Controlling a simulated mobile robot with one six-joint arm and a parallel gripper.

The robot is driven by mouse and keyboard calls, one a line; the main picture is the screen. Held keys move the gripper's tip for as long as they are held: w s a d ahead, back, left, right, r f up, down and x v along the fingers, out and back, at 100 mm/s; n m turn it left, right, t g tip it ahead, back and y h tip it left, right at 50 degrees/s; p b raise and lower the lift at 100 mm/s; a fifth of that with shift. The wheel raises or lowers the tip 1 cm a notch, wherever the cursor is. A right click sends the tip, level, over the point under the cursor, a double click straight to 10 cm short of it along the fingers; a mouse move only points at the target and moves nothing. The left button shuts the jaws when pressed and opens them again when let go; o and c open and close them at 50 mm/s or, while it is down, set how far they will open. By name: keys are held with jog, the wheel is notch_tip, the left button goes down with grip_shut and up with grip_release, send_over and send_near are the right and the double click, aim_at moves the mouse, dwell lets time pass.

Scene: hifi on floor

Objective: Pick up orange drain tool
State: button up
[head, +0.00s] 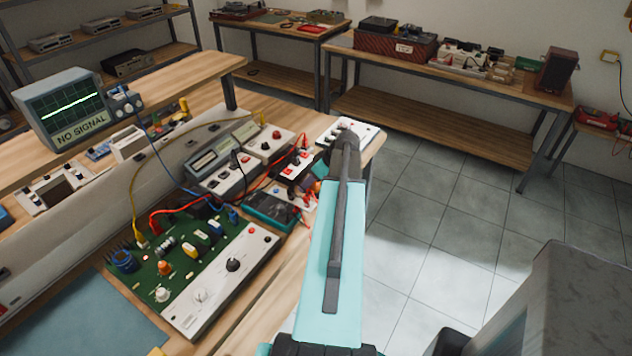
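I cannot make out an orange drain tool anywhere in the head view. A small orange part (165,267) sits on the green circuit board, but it looks like a component of that board. My teal and dark grey arm reaches up from the bottom middle over the right edge of the workbench. Its far end is by the small instruments at the bench's far right corner. My gripper's fingers cannot be made out there, as the arm covers that spot.
A NO SIGNAL oscilloscope (68,105) stands on the raised shelf at left. Another bench (480,80) stands behind.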

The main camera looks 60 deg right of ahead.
jog(key=shift+c, duration=0.4)
jog(key=c, duration=1)
jog(key=shift+c, duration=0.2)
jog(key=shift+r, duration=0.25)
jog(key=shift+r+b, duration=0.95)
jog(key=shift+r, duration=0.55)
jog(key=s+d+b, duration=0.1)
jog(key=s, duration=0.4)
jog(key=s+d+r+b, duration=0.1)
jog(key=s+b, duration=0.1)
jog(key=s, duration=0.3)
jog(key=s+d+b, duration=0.1)
jog(key=s+d, duration=0.1)
jog(key=s, duration=0.3)
jog(key=shift+s+r, duration=0.25)
jog(key=shift+s, duration=0.05)
jog(key=shift+w+a, duration=0.1)
jog(key=shift+w, duration=0.05)
